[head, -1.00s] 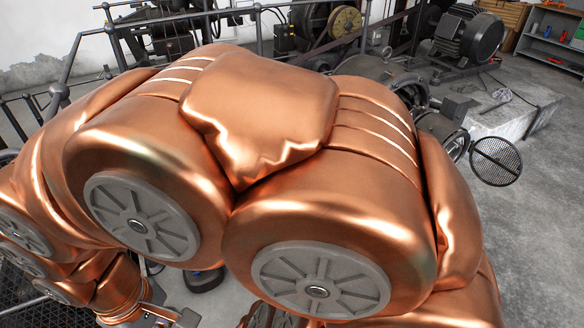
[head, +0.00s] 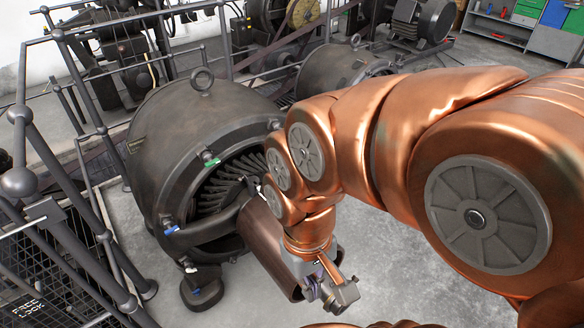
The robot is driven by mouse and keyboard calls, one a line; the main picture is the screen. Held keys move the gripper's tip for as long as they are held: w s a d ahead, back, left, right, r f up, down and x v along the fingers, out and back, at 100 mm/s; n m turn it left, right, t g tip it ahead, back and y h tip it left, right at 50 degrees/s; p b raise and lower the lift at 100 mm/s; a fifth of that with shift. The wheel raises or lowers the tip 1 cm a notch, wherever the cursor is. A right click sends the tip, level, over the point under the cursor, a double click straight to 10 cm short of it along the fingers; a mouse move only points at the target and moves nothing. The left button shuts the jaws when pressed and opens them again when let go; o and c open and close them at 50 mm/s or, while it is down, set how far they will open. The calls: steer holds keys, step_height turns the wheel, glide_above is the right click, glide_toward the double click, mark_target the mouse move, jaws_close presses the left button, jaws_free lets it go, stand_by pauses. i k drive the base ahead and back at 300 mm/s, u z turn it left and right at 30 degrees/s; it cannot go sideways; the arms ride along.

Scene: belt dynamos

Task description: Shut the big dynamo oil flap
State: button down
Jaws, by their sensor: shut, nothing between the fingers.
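The big dynamo (head: 190,140) is a dark, worn drum-shaped machine with a lifting ring on top, left of centre in the head view. Its near end is open and shows dark ribbed windings. I cannot tell for sure whether this panel is the oil flap. My gripper (head: 334,296) is shut and empty, at the panel's lower right end. I cannot tell whether it touches the panel.
Grey railings and mesh (head: 70,270) line the left side. A dark foot-like block (head: 202,288) sits on the floor below the dynamo. A second, smaller dynamo (head: 335,68) stands behind. Grey floor is free around my gripper.

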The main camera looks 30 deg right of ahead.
mark_target(240, 179)
steer(key=z, duration=0.3)
steer(key=k, duration=1.1)
steer(key=u, duration=1.3)
steer(key=i, duration=1.3)
steer(key=z, duration=0.7)
steer(key=i, duration=0.45)
steer(key=z, duration=0.5)
